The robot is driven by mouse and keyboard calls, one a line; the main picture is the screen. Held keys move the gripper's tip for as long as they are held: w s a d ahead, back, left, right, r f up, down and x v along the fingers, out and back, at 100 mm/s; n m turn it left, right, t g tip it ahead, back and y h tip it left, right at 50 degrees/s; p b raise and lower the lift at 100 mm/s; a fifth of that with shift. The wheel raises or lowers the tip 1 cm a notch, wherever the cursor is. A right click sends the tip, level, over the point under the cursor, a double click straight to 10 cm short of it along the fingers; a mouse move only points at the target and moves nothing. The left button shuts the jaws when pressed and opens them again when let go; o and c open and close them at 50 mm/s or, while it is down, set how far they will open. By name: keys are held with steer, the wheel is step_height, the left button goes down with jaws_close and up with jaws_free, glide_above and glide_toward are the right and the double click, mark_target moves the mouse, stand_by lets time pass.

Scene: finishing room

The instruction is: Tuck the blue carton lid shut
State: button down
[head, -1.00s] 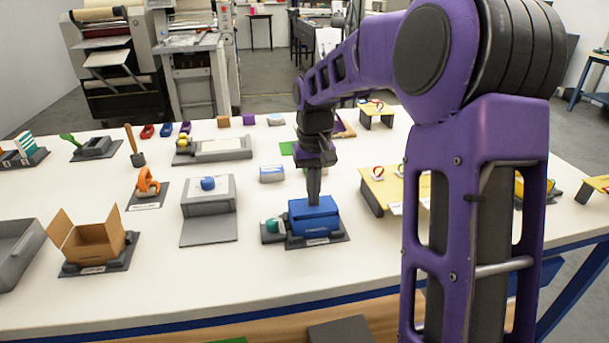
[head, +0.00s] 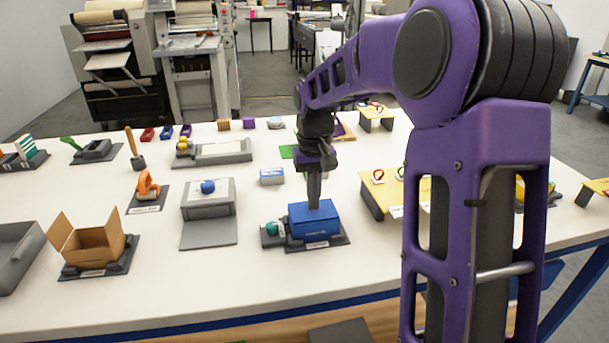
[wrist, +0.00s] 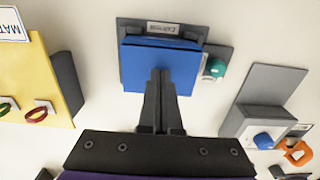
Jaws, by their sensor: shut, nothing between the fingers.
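The blue carton (head: 315,224) stands on a dark grey base plate (head: 338,238) with a small label in front. In the wrist view its blue lid (wrist: 185,75) lies over the top and looks flat. I cannot tell whether its front edge is tucked in. My gripper (head: 314,204) is shut and empty, pointing down at the carton's far side. In the wrist view its fingertips (wrist: 161,75) overlap the lid's near edge. They are at or just above the lid; contact is not clear.
A teal knob (head: 272,227) sits on the fixture just left of the carton. A grey stand (head: 208,205) is further left, and an open brown carton (head: 88,245) beyond it. A yellow platform (head: 375,196) stands to the right. The table front is clear.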

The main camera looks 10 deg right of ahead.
step_height(320, 180, up, 10)
steer(key=p, duration=0.6)
steer(key=shift+f+p, duration=0.2)
steer(key=shift+p, duration=0.15)
